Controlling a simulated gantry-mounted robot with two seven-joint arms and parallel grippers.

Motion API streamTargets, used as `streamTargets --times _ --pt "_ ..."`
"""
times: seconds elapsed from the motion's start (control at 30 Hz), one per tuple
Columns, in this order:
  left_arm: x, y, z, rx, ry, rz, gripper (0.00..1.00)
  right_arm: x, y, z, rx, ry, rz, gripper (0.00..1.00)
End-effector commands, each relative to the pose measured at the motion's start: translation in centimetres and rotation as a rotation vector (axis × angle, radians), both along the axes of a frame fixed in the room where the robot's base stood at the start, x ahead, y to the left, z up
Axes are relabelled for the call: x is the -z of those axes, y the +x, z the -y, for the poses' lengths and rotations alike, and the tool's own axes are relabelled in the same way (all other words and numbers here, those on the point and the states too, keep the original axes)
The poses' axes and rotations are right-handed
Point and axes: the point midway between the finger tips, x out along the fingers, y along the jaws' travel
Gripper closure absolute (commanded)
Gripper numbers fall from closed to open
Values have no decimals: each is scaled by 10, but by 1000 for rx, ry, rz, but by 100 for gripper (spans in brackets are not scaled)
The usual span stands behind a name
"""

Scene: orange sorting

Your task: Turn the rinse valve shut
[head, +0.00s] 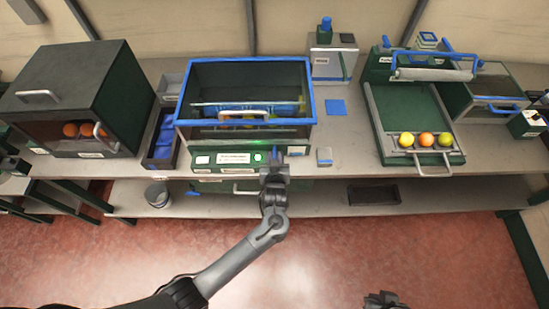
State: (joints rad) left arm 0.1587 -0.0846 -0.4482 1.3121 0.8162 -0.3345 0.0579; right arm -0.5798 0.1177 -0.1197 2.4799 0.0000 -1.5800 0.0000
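The rinse machine (222,157) is a green, blue-edged box with a clear front and a grey handle, in the middle of the bench. Its front panel has white labels and a lit green light (257,157). A small blue part (277,152), which looks like the valve handle, shows at the panel's right end. My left gripper (274,166) is right in front of it and hides much of it. I cannot tell whether the fingers touch it or are closed. My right gripper (383,300) is only partly in view at the bottom edge, far from the bench.
A dark cabinet (70,75) with fruit inside stands left. A blue-lined bin (163,137) sits beside the machine. At right, a green tray (406,105) holds two yellowish fruits and an orange. A blue square (337,107) lies on the bench. The lower shelf holds a bucket (157,194).

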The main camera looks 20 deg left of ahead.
Motion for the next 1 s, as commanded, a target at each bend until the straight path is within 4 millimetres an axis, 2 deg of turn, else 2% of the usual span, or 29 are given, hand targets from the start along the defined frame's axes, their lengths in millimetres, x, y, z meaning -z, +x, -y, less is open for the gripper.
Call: streamTargets --times 0.03,0.1,0.13,0.57,1.0 --pt "0 0 0 0 0 0 88 0 0 0 1 1 0 100" --pt "0 0 0 0 0 0 99 0 0 -1 1 2 0 100" --pt "0 0 0 0 0 0 100 0 0 -1 2 3 0 100" --pt "-2 -1 -3 72 1 -1 100 -9 0 0 1 1 0 100" --pt "-2 -2 -13 423 6 -2 100 -36 0 2 -6 -7 0 100"
